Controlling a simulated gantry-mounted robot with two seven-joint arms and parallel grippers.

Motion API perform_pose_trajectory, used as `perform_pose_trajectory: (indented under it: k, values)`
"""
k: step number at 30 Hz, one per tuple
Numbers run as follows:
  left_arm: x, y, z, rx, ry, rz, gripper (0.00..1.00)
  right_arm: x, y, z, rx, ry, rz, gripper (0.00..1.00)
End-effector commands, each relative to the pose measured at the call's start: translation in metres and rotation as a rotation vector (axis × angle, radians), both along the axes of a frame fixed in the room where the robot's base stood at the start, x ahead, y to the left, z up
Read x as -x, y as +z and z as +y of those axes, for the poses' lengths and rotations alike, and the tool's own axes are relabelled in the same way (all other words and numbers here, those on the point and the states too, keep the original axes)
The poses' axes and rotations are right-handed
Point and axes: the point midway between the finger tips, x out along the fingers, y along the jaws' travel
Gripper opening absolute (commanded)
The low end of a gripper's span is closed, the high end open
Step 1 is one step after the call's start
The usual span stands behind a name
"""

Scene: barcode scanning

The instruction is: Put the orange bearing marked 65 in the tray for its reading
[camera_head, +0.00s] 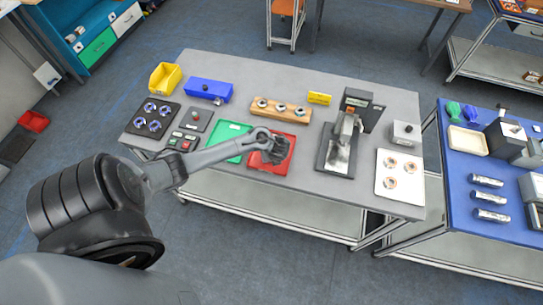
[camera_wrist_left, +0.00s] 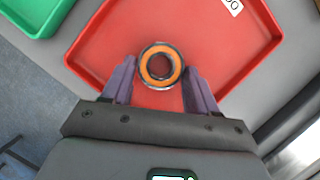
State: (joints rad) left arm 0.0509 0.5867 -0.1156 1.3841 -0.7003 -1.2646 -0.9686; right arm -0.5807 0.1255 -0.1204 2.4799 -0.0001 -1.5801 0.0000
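An orange-faced bearing (camera_wrist_left: 161,65) with a dark rim sits between the fingertips of my left gripper (camera_wrist_left: 160,70). Both purple fingers appear to touch its sides, over the red tray (camera_wrist_left: 98,52). I cannot tell whether it rests on the tray floor. No number is readable on it. In the head view my left gripper (camera_head: 268,148) covers part of the red tray (camera_head: 285,162) and hides the bearing. The green tray (camera_head: 225,132) is just left of it; its corner shows in the wrist view (camera_wrist_left: 30,14). My right gripper is out of view.
A wooden rack (camera_head: 280,108) with several bearings stands behind the trays. A dark measuring stand (camera_head: 338,150) is to the right, then a white plate (camera_head: 390,188) with several rings. A black pad (camera_head: 138,112), yellow bin (camera_head: 163,78) and blue box (camera_head: 209,90) are left.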

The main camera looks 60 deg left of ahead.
Motion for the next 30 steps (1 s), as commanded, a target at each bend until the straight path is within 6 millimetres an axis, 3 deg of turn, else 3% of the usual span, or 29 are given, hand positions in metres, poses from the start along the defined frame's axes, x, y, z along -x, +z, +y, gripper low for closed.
perform_pose_trajectory:
  k: [4, 16, 30]
  values:
    - [0.000, 0.000, 0.000, 0.000, 0.000, 0.000, 0.79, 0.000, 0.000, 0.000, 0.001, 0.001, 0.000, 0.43]
    - [0.000, 0.008, -0.002, 0.002, 0.000, -0.001, 0.79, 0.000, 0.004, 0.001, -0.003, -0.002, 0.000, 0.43]
    - [0.005, 0.081, -0.032, 0.005, 0.000, -0.004, 0.79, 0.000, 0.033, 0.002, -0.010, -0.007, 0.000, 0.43]
